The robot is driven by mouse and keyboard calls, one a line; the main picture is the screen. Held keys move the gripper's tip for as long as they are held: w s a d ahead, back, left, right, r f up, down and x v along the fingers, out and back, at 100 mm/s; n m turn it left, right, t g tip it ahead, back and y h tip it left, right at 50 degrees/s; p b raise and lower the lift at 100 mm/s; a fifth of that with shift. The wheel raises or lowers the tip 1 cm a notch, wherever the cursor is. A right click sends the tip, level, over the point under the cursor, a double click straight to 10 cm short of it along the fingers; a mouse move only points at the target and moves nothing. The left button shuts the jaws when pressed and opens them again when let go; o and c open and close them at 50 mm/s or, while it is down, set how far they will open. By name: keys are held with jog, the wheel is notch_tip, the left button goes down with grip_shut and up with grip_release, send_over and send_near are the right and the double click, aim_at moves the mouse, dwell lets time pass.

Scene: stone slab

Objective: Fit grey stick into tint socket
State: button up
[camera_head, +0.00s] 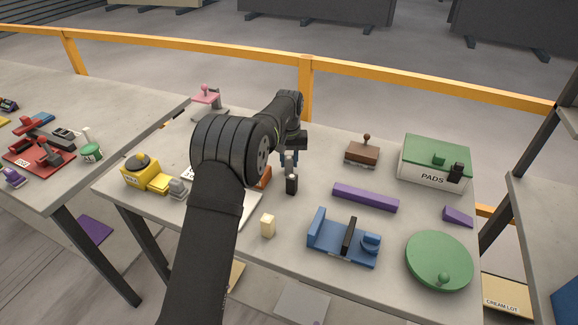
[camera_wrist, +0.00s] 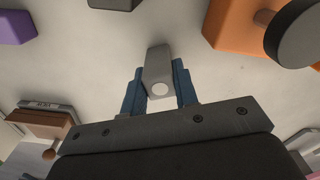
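My gripper (camera_head: 289,156) is over the middle of the slab, with its blue fingers closed around the grey stick (camera_head: 289,163). In the wrist view the grey stick (camera_wrist: 158,68) sits between the two fingers (camera_wrist: 159,88), with a pale round spot on its end facing the camera. The stick appears held above the slab; its exact height is hard to judge. I see no readable label marking a tint socket. An orange block (camera_head: 265,177) is partly hidden by my arm; in the wrist view it carries a dark round knob (camera_wrist: 305,35).
A small black block (camera_head: 292,184) stands close in front of the gripper. A purple bar (camera_head: 366,198), blue fixture (camera_head: 338,243), brown stamp (camera_head: 362,151), PADS box (camera_head: 429,178) and green disc (camera_head: 439,261) lie right. A cream block (camera_head: 268,226) and yellow device (camera_head: 140,173) stand left.

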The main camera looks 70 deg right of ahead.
aim_at(290, 158)
grip_shut()
jog(key=shift+r, duration=0.1)
jog(key=shift+r, duration=0.3)
jog(key=r, duration=0.3)
jog(key=shift+s+r, duration=0.25)
jog(key=shift+r, duration=0.15)
jog(key=s+a+r, duration=0.4)
jog(key=s+r, duration=0.2)
jog(key=s, duration=0.4)
jog(key=w+a+r+m, duration=0.2)
jog(key=w+r, duration=0.1)
jog(key=w, duration=0.4)
jog(key=w+a+r+m, duration=0.2)
jog(key=w+r, duration=0.1)
jog(key=w, duration=0.4)
jog(key=shift+w+d+f, duration=0.15)
jog(key=shift+w+f, duration=1.75)
jog(key=shift+w, duration=0.1)
jog(key=shift+w+d+f, duration=0.15)
jog(key=shift+w+f, duration=1.7)
jog(key=shift+w, duration=0.1)
jog(key=shift+w+d+f, duration=0.15)
jog(key=shift+w+f, duration=1.75)
jog(key=shift+w, duration=0.1)
